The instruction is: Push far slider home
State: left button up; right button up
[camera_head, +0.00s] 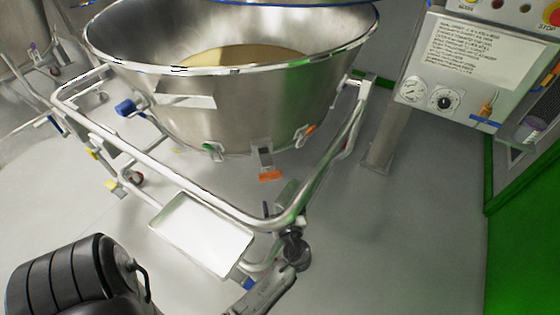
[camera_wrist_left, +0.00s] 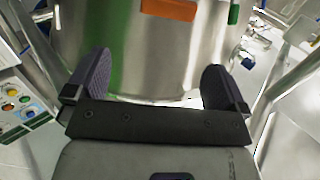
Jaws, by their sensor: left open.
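A steel bowl (camera_head: 230,100) holding pale powder has small coloured pieces low on its wall. These are a green piece (camera_head: 208,147) at left, an orange tab (camera_head: 270,176) below a bracket in the middle, and an orange-red piece (camera_head: 309,130) at right. I cannot tell which is the far slider. In the left wrist view, the orange tab (camera_wrist_left: 168,10) and a green piece (camera_wrist_left: 233,12) show at the top. My left gripper (camera_wrist_left: 158,75) is open and empty, facing the bowl wall. In the head view it is small and partly hidden near the rail's front corner.
A bent tube rail (camera_head: 180,165) runs around the bowl's front. A white tray (camera_head: 203,235) sits at its front left. A control panel (camera_head: 470,65) with gauges stands on a post at right. Grey floor (camera_head: 400,240) is clear at lower right.

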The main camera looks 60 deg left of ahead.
aim_at(271, 177)
pick_arm(q)
jog(key=x, duration=0.3)
jog(key=b+x, duration=0.1)
jog(key=x, duration=0.3)
jog(key=s+b+x, duration=0.1)
jog(key=x, duration=0.2)
jog(key=shift+w+a+f, duration=0.15)
jog(key=shift+a+f, duration=0.15)
jog(key=shift+a, duration=0.1)
jog(key=shift+a+b, duration=0.3)
jog(key=shift+a, duration=0.05)
jog(key=shift+x, duration=0.8)
jog(key=shift+w, duration=0.1)
pick_arm(e)
jog(key=s+f, duration=0.2)
jog(key=f, duration=0.1)
jog(key=shift+s+d+f, duration=0.15)
jog(key=shift+d+f, duration=0.05)
jog(key=shift+d, duration=0.2)
pick_arm(q)
jog(key=shift+d, duration=0.1)
jog(key=shift+c, duration=0.2)
pick_arm(e)
jog(key=shift+s, duration=0.1)
